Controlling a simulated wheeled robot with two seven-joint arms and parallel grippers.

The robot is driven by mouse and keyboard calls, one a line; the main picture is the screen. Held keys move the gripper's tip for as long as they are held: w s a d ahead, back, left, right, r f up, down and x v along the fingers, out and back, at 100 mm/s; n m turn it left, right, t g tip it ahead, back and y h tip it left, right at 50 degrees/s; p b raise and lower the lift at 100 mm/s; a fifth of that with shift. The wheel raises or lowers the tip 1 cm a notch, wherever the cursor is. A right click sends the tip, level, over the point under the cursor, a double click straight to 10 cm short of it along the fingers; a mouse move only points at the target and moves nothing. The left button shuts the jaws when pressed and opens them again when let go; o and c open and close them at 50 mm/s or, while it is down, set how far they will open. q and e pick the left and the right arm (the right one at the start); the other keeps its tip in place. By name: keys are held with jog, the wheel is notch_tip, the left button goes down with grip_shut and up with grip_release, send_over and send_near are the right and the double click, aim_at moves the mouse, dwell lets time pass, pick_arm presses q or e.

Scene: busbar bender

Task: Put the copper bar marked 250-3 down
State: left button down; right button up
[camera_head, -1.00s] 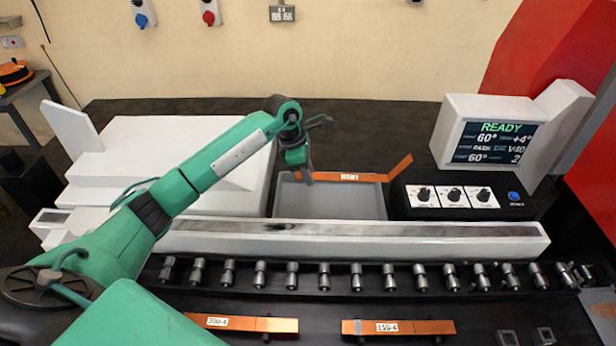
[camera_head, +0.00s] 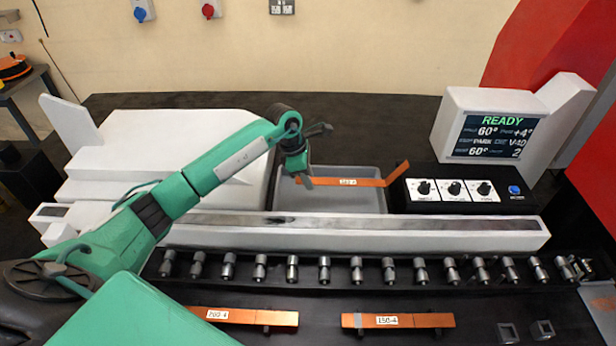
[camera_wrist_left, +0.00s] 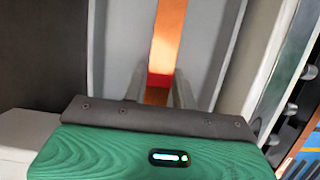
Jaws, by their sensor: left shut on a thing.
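An orange copper bar (camera_head: 368,183) with an upturned right end is over the grey tray (camera_head: 330,204) in the head view. Its small label is too blurred to read surely. My left gripper (camera_head: 304,179) is shut on the bar's left end. In the left wrist view, the bar (camera_wrist_left: 169,35) runs away from between the two fingers (camera_wrist_left: 160,92), along the tray. I cannot tell whether the bar touches the tray. My right gripper is not in view.
A long white rail (camera_head: 400,228) and a row of metal cylinders (camera_head: 324,270) lie in front of the tray. Bars marked 200-4 (camera_head: 270,318) and 150-4 (camera_head: 430,321) lie nearer. A control box (camera_head: 470,200) stands right of the tray, below a READY screen (camera_head: 497,137).

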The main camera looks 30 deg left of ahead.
pick_arm(q)
jog(key=c, duration=1.1)
grip_release()
jog(key=shift+r, duration=0.1)
jog(key=shift+r+p, duration=0.4)
jog(key=shift+p, duration=0.05)
jog(key=shift+r+p, duration=0.4)
jog(key=shift+p, duration=0.05)
jog(key=shift+a+r+b, duration=0.3)
jog(key=shift+r+b, duration=0.2)
jog(key=shift+b, duration=0.3)
jog(key=b+v, duration=0.3)
jog(key=v, duration=0.7)
jog(key=shift+s+r, duration=0.1)
jog(key=shift+r, duration=0.15)
